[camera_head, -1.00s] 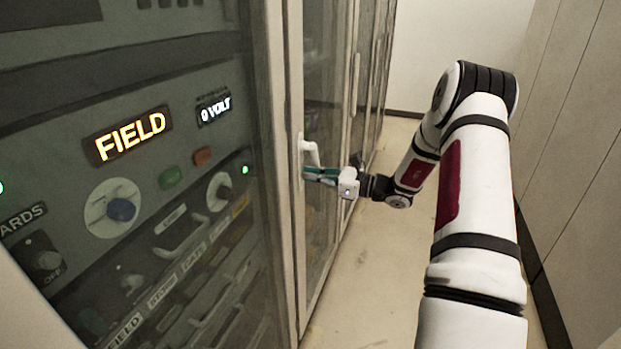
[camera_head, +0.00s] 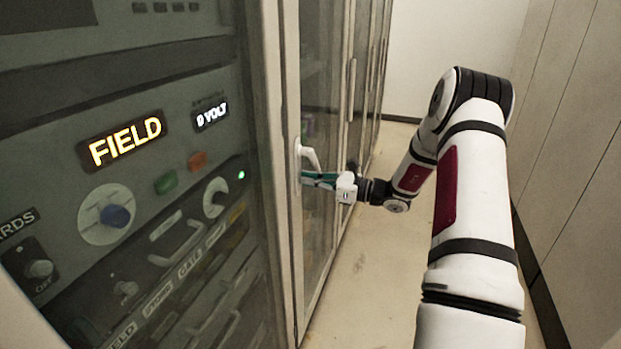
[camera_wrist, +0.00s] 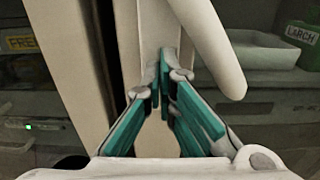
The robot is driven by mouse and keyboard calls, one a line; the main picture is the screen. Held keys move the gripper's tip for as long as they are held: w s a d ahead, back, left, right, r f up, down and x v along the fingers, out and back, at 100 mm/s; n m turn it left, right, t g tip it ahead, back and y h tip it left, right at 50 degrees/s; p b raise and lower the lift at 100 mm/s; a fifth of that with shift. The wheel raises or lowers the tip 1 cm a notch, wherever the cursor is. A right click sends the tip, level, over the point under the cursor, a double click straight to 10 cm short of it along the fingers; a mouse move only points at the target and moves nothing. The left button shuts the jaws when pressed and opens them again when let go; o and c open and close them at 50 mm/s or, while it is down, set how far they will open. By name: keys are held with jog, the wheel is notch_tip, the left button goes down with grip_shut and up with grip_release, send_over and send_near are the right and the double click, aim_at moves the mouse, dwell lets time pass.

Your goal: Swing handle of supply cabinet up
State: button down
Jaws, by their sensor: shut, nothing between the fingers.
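The supply cabinet is the tall glass-doored cabinet with a pale frame (camera_head: 285,230). Its white handle (camera_head: 311,157) is on the door's edge and slants down to the right from its pivot. In the wrist view the handle (camera_wrist: 212,50) runs from the top middle down to a rounded end at the right. My gripper (camera_head: 306,179) is just below the handle. In the wrist view my gripper (camera_wrist: 164,68) has its teal fingers closed together with nothing between them, in front of the handle's pale base plate. The handle lies right of the fingertips; whether they touch is unclear.
A control panel with a lit FIELD sign (camera_head: 125,142) fills the left. More cabinet doors line the aisle beyond. Pale panels (camera_head: 575,160) stand on the right. The aisle floor (camera_head: 375,240) is clear. Through the glass, a white tray (camera_wrist: 270,55) shows.

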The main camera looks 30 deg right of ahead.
jog(key=shift+s+a+f, duration=0.45)
jog(key=p+v, duration=0.2)
jog(key=v, duration=0.7)
dwell(0.3)
dwell(0.3)
jog(key=s+a+r+n+g, duration=0.3)
jog(key=a+r+n+g, duration=0.15)
jog(key=a, duration=0.25)
jog(key=s+a+r+n+g+h, duration=0.1)
jog(key=s+a+r+n+g, duration=0.2)
jog(key=a+n, duration=0.35)
jog(key=s+a+r+n+g, duration=0.3)
jog(key=a+r+g, duration=0.1)
jog(key=a, duration=0.5)
jog(key=s+a+r+n+t+h, duration=0.1)
jog(key=s+r+n+h, duration=0.3)
jog(key=s+n, duration=0.3)
jog(key=s+a+r+n+t+h, duration=0.1)
jog(key=s+r+n+h, duration=0.3)
jog(key=s, duration=0.9)
jog(key=a+n+h, duration=0.1)
jog(key=n+h, duration=0.1)
jog(key=n, duration=0.1)
jog(key=shift+a, duration=0.2)
